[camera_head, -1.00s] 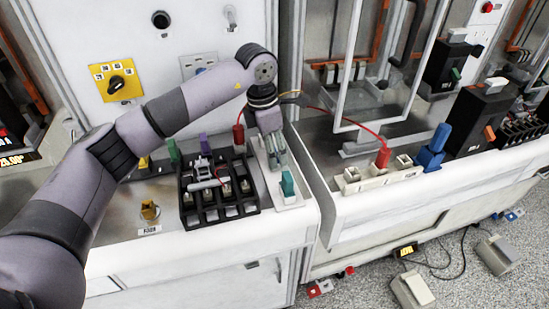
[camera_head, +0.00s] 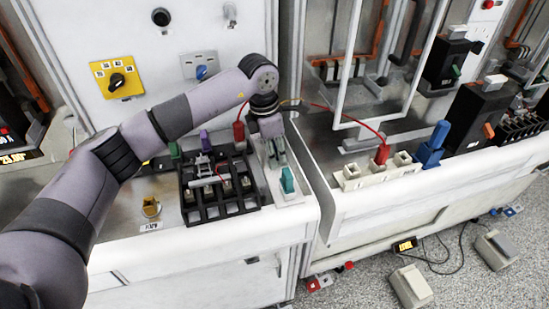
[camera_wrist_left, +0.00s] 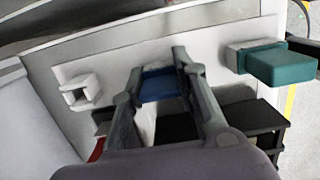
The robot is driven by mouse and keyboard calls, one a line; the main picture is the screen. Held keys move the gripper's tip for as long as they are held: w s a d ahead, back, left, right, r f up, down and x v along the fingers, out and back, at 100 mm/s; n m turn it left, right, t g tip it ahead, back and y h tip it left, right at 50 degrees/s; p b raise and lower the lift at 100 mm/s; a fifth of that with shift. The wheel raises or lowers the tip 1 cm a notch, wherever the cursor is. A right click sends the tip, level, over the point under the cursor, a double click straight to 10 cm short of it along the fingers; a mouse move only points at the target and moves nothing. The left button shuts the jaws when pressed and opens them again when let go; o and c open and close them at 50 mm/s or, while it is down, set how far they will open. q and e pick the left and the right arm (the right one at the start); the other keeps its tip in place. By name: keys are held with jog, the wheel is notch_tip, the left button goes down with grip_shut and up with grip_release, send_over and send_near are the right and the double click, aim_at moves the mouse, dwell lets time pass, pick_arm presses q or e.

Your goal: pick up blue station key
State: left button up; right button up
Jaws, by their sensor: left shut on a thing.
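The blue station key (camera_wrist_left: 160,85) shows in the left wrist view as a small blue block between my left fingers. My left gripper (camera_wrist_left: 165,82) is shut on it. In the head view my left gripper (camera_head: 277,158) points down at the narrow white strip right of the black fuse block, and there the key is hidden by the gripper. I cannot tell whether the key is clear of its seat. A teal key (camera_head: 287,181) stands in the same strip, nearer the front edge; it also shows in the wrist view (camera_wrist_left: 280,64). My right gripper is not in view.
The black fuse block (camera_head: 218,210) sits just left of the gripper, with a red plug (camera_head: 239,131) at its back. A red lead runs to another red plug (camera_head: 381,154) on the right bench. A larger blue piece (camera_head: 432,148) stands there. A brass-coloured knob (camera_head: 151,206) is at left.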

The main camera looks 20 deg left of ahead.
pick_arm(q)
jog(key=shift+c, duration=0.7)
